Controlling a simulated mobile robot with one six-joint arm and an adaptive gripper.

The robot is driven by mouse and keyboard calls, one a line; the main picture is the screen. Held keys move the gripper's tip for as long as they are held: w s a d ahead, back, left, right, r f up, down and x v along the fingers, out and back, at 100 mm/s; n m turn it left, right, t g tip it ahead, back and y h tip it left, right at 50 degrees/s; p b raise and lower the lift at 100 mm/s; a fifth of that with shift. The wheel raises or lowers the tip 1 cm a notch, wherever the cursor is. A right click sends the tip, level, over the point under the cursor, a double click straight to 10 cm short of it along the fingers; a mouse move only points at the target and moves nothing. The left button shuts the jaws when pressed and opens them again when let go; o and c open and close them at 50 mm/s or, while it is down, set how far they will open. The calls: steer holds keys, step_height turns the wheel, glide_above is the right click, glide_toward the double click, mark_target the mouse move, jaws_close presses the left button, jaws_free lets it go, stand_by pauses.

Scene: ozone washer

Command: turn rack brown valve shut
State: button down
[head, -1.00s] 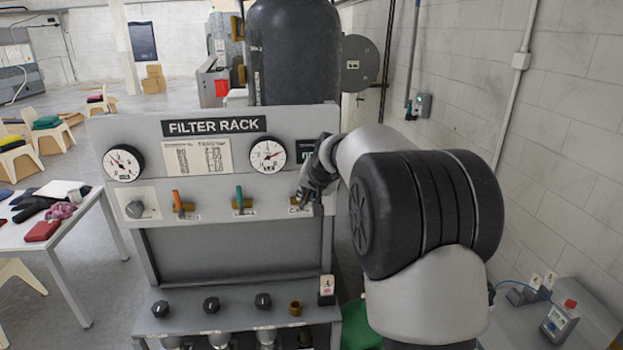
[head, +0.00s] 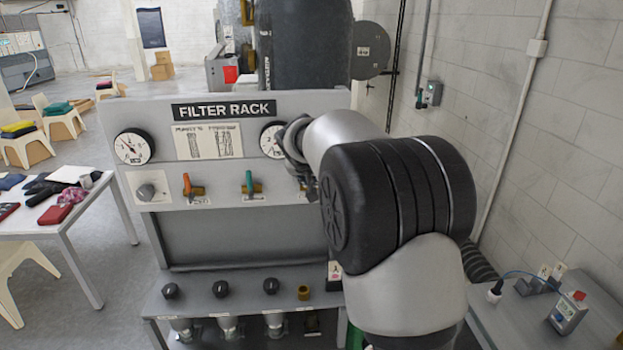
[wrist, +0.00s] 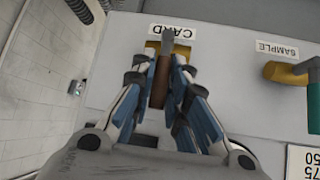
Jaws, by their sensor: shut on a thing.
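In the wrist view, my gripper (wrist: 162,72) is shut on the brown handle (wrist: 158,85) of the valve under the CARD label. The handle stands between the blue-lined fingers, and the valve's brass body (wrist: 152,46) shows beyond it. In the head view my wrist and arm hide most of this valve and the gripper, at the right end of the filter rack panel (head: 225,190). The handle's exact turn angle is hard to tell.
A green-handled valve (head: 249,183) and an orange-handled valve (head: 188,186) sit left on the panel. The green one, marked SAMPLE, is beside my gripper in the wrist view (wrist: 310,70). Gauges (head: 132,147) are above; black knobs (head: 220,288) stand on the shelf below.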

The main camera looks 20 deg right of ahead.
steer(key=c, duration=1.6)
jaws_free()
steer(key=shift+o, duration=0.2)
steer(key=v, duration=1.2)
steer(key=s+a+f+n+g+y+b, duration=0.1)
steer(key=s+a+f+b, duration=0.2)
steer(key=s+f+b, duration=0.3)
steer(key=s+a+f+n+g+y+b, duration=0.1)
steer(key=s+a+f+b, duration=0.3)
steer(key=s+f, duration=0.9)
steer(key=s+a+f+n+g+y+b, duration=0.1)
steer(key=s+f+b, duration=0.7)
steer(key=s, duration=1.1)
step_height(320, 180, down, 3)
steer(key=a+n+y, duration=0.1)
steer(key=a+n, duration=0.1)
steer(key=shift+a, duration=0.3)
